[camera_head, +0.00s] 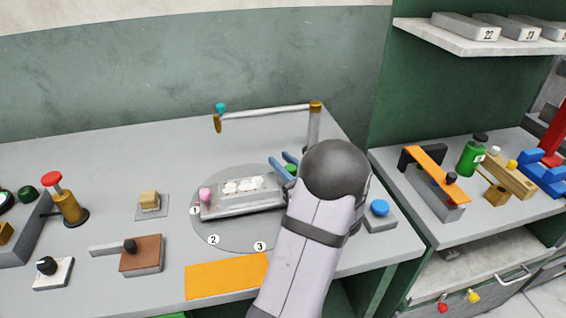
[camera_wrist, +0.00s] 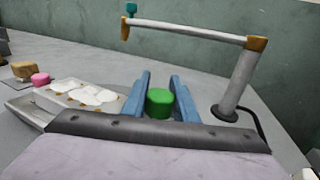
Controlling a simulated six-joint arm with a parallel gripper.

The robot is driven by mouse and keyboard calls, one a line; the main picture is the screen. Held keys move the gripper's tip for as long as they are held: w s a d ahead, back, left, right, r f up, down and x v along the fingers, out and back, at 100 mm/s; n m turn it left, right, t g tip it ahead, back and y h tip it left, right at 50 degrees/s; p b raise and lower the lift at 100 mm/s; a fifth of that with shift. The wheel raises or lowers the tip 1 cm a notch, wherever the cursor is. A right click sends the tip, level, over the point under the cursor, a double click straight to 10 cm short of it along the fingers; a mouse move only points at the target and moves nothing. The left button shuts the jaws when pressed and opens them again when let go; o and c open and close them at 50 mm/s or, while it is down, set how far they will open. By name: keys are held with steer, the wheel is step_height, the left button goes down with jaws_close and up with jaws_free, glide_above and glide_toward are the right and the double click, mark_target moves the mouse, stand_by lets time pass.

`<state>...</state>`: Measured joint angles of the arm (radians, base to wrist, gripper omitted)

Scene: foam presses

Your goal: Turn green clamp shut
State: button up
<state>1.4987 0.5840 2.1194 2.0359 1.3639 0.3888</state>
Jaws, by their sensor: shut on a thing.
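The green clamp (camera_wrist: 159,103) is a rounded knob at the right end of a grey metal mould. In the wrist view it sits between the two blue fingers of my gripper (camera_wrist: 160,95), which is shut on it. In the head view my gripper (camera_head: 287,163) reaches the right end of the mould (camera_head: 241,196), and my arm hides most of the green clamp (camera_head: 291,169). A pink knob (camera_head: 205,195) stands at the mould's left end; it also shows in the wrist view (camera_wrist: 40,79). White foam pieces (camera_head: 243,186) lie on the mould's top.
The mould sits on a grey round plate (camera_head: 213,233) marked 1, 2 and 3. A post with a horizontal arm (camera_head: 267,111) stands behind it. A blue button (camera_head: 379,208) is at the right, an orange mat (camera_head: 225,277) in front. A brown block (camera_head: 141,255) stands front left.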

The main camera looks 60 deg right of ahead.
steer(key=shift+n+y, duration=0.4)
steer(key=shift+y, duration=0.2)
steer(key=n+y, duration=0.1)
steer(key=y, duration=0.1)
steer(key=a+n+t+y, duration=0.1)
steer(key=shift+w+n+y, duration=0.15)
steer(key=shift+n+y, duration=0.15)
steer(key=shift+y, duration=0.1)
steer(key=n+y, duration=0.1)
steer(key=y, duration=0.2)
steer(key=a+n+y, duration=0.1)
steer(key=n+y, duration=0.1)
steer(key=shift+n+y, duration=0.3)
steer(key=shift+y, duration=0.1)
steer(key=n+y+p, duration=0.1)
steer(key=y, duration=0.1)
steer(key=a+n+g+y, duration=0.1)
steer(key=y, duration=0.1)
steer(key=shift+r+n+p, duration=0.1)
steer(key=shift+n+p, duration=0.25)
steer(key=shift+n, duration=0.05)
steer(key=y+p, duration=0.1)
steer(key=n+g, duration=0.1)
steer(key=y+p, duration=0.1)
steer(key=shift+s+a+n+y+p, duration=0.25)
steer(key=shift+a+n+y+p, duration=0.05)
steer(key=shift+n, duration=0.1)
steer(key=shift+g+y, duration=0.3)
